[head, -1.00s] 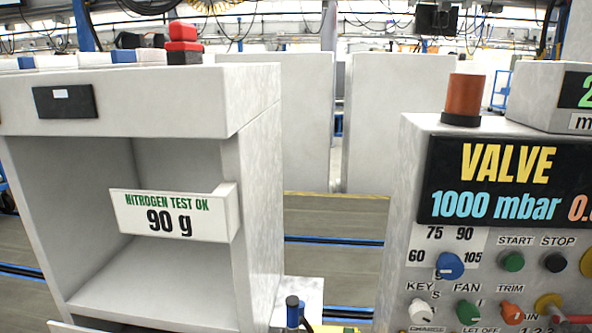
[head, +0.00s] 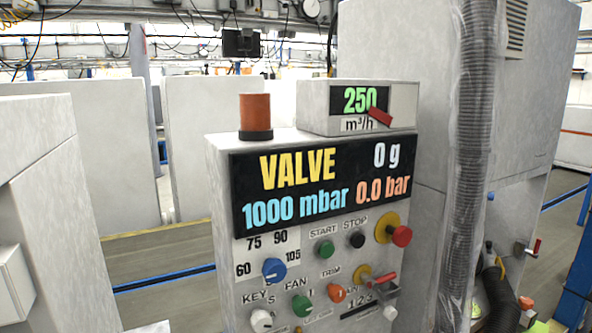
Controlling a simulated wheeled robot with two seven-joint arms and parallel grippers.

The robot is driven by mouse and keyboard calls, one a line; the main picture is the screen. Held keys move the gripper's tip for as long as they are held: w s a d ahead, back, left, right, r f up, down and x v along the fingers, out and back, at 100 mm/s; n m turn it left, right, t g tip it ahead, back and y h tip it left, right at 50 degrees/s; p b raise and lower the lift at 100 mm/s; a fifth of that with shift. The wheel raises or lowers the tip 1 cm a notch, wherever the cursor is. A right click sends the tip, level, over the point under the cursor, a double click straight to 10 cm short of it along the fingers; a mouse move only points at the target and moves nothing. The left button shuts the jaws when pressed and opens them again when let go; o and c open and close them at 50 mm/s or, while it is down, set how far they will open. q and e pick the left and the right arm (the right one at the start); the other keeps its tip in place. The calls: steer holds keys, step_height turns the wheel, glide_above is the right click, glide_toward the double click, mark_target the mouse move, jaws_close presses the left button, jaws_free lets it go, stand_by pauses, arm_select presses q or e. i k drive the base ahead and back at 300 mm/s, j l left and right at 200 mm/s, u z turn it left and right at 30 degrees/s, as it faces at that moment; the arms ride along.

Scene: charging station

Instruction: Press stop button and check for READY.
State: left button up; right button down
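The black stop button (head: 357,240) sits on the grey control panel (head: 226,285) in the head view, under a STOP label and right of the green start button (head: 325,248). The black display (head: 240,190) above it reads VALVE, 0 g, 1000 mbar and 0.0 bar. READY does not show on it. Neither of my grippers is in the view.
A small box on top of the panel has a 250 m³/h display (head: 359,101). Beside it stands an orange lamp (head: 255,114). A large red knob (head: 401,236), a blue dial (head: 274,269) and other knobs surround the buttons. A ribbed hose (head: 470,180) hangs at the right.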

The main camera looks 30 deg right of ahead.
mark_target(358, 240)
steer(key=z, duration=1.3)
